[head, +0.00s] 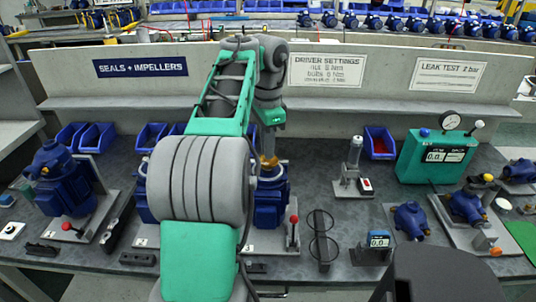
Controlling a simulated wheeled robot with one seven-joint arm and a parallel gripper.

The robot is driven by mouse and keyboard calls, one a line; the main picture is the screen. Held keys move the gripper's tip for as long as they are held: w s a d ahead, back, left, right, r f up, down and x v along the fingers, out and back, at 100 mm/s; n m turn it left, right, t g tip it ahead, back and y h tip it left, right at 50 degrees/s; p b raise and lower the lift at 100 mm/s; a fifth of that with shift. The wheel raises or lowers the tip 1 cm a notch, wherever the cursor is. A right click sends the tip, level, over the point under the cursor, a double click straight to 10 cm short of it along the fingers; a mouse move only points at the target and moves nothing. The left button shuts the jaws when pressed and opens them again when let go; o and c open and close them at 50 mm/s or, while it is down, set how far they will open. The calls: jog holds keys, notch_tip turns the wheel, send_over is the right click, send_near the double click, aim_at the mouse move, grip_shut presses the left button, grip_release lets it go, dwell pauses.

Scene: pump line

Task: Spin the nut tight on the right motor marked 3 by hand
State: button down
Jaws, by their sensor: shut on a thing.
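A blue motor (270,203) stands on a grey base plate just right of my arm; its left side is hidden behind my arm. A small white label (250,247) is on the front of its base, but I cannot read its number. My gripper (268,154) points down over the top of this motor and is shut at a brass-coloured part, which looks like the nut (269,163). The fingers are small and partly hidden, so the exact grip is hard to see.
A red-knobbed lever (294,219) stands at the motor's front right. Another blue motor (60,181) stands at the left. The panel (400,88) closes the back.

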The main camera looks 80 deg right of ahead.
jog(key=m, duration=0.6)
jog(key=shift+m, duration=0.3)
jog(key=m+p, duration=0.1)
jog(key=m, duration=0.4)
jog(key=shift+m, duration=1)
jog(key=m+p, duration=0.1)
jog(key=m, duration=0.3)
jog(key=shift+m, duration=1.5)
jog(key=m, duration=0.7)
